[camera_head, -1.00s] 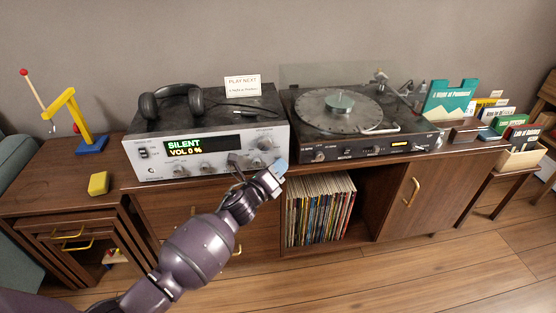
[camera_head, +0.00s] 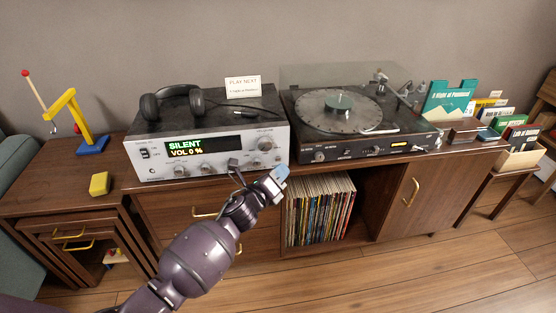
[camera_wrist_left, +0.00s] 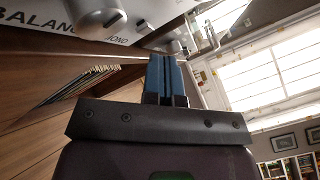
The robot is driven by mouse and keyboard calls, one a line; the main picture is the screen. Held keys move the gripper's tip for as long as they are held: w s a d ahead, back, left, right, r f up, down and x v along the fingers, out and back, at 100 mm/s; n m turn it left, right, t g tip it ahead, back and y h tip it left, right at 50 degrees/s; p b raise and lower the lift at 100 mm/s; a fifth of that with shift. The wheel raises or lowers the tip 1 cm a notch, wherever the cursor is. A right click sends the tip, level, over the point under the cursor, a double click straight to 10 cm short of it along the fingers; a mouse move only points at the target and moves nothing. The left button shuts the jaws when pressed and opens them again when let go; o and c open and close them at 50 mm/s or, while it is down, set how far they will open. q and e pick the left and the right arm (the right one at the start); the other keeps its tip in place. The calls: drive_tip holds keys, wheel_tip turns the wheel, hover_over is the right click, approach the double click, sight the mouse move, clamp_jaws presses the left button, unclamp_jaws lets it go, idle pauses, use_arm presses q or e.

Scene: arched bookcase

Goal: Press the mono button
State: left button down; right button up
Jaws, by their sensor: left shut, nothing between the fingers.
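The silver amplifier (camera_head: 212,158) stands on the cabinet, its display reading SILENT and VOL 0 %. In the left wrist view the closed fingertips (camera_wrist_left: 165,60) are below the panel's edge, apart from the button. In the head view I cannot pick out the mono button. My right gripper is not in view.
Silver knobs (camera_head: 265,144) stick out of the panel near my fingers. Headphones (camera_head: 172,102) lie on the amplifier. A turntable (camera_head: 340,115) stands to its right. Free room lies in front of the cabinet.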

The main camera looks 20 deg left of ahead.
use_arm(q)
drive_tip(key=shift+s+d+p, duration=0.15)
drive_tip(key=shift+s+d, duration=0.35)
drive_tip(key=shift+s, duration=0.25)
drive_tip(key=shift+s+d+p, duration=0.1)
drive_tip(key=shift+s+d, duration=0.35)
drive_tip(key=shift+s, duration=0.25)
drive_tip(key=shift+s+d+p, duration=0.15)
drive_tip(key=shift+s+d, duration=0.35)
drive_tip(key=shift+s, duration=0.25)
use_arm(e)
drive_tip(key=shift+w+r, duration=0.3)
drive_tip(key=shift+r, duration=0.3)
